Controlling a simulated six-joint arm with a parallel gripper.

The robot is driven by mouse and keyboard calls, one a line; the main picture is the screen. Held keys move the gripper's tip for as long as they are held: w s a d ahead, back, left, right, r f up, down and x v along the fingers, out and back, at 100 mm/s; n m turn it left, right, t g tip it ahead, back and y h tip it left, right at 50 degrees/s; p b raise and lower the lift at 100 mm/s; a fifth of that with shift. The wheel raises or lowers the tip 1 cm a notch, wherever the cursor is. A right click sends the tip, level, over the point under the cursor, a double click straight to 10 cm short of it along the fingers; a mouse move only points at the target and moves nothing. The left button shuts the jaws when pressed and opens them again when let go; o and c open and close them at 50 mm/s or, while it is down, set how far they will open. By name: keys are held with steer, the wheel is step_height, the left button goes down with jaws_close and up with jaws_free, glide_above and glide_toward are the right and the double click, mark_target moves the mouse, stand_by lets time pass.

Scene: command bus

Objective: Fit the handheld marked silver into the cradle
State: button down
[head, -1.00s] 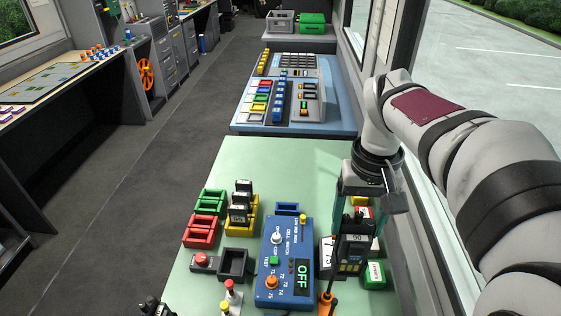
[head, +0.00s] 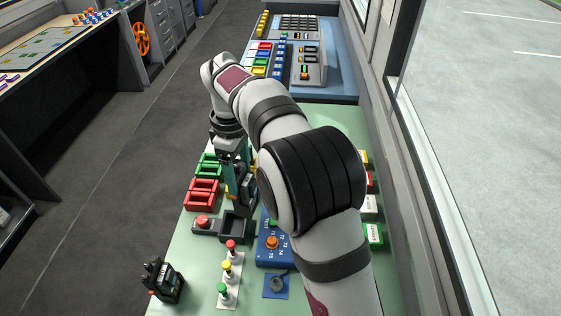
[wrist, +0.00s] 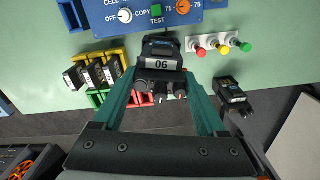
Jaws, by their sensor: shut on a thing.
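My gripper (head: 234,188) is shut on a dark handheld (wrist: 162,48), which shows between the teal fingers in the wrist view. Its pale label reads 06 there, and several knobs show at its near end. I cannot make out a silver mark. In the head view the handheld is held upright just behind and over the dark square cradle (head: 237,238), beside a red button (head: 203,222). Whether its lower end touches the cradle cannot be told. In the wrist view the handheld hides the cradle.
Another dark handheld (head: 163,281) stands at the front left. A post strip with red, yellow and green knobs (head: 229,268) stands near it. Red trays (head: 201,193) lie behind the cradle. The blue cell box (head: 268,250) is to the right, partly hidden by my arm.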

steer(key=a+f+n, duration=0.2)
steer(key=a+f, duration=0.2)
steer(key=f, duration=0.2)
steer(key=shift+s+a+f+n, duration=0.15)
steer(key=shift+s+a+n, duration=0.05)
steer(key=shift+n, duration=0.1)
steer(key=shift+f, duration=2.15)
stand_by(0.6)
jaws_free()
step_height(320, 180, up, 7)
stand_by(0.7)
